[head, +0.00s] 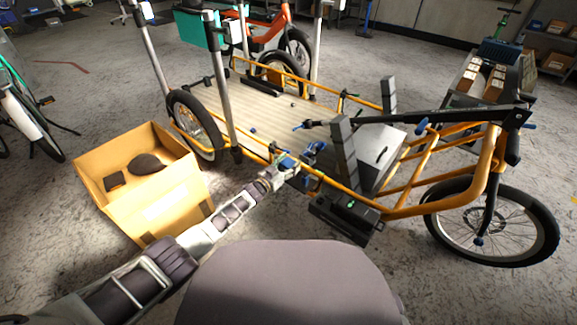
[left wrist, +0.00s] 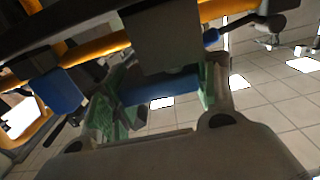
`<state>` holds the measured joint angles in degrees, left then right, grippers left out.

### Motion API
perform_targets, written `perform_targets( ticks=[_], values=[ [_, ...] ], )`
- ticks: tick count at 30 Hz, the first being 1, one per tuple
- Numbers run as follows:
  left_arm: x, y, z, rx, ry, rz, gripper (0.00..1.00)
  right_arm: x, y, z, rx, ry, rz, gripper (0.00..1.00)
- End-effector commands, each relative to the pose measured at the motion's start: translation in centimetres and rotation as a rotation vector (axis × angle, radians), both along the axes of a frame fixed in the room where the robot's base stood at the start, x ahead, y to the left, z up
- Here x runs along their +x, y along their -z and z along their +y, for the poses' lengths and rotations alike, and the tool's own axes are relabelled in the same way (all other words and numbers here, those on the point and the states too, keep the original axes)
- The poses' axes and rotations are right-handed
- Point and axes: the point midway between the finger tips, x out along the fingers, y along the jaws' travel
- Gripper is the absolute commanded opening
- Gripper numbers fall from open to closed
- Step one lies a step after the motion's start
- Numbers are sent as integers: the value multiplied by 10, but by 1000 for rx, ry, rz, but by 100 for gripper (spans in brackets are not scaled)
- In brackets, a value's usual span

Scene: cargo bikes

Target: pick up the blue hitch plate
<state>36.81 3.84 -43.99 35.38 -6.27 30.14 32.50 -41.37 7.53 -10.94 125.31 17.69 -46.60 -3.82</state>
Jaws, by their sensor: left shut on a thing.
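My left arm comes in from the lower left in the head view. Its gripper (head: 307,157) is at the near side rail of the orange cargo bike (head: 416,212). In the left wrist view the gripper's green-lined fingers (left wrist: 160,98) are shut on a blue part, the blue hitch plate (left wrist: 158,89), which lies across between them. Bike parts partly hide the plate, and I cannot tell whether it still touches the bike. In the head view it is too small to separate clearly from the gripper. My right gripper is not in view.
A cardboard box (head: 170,205) with dark items stands on the floor left of the bike. A black box with a green light (head: 345,214) hangs low on the bike near the gripper. Another blue block (left wrist: 62,91) shows by the orange frame. Floor is clear at lower right.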

Motion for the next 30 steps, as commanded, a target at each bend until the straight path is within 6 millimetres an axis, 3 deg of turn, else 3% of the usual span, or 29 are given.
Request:
perform_targets(
  ticks=[14, 30],
  values=[
    [0, -10, 0, -1, 1, -2, 30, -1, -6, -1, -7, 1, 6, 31],
    [0, -61, 0, -1, 1, -3, 30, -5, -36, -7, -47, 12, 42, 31]
  ],
)
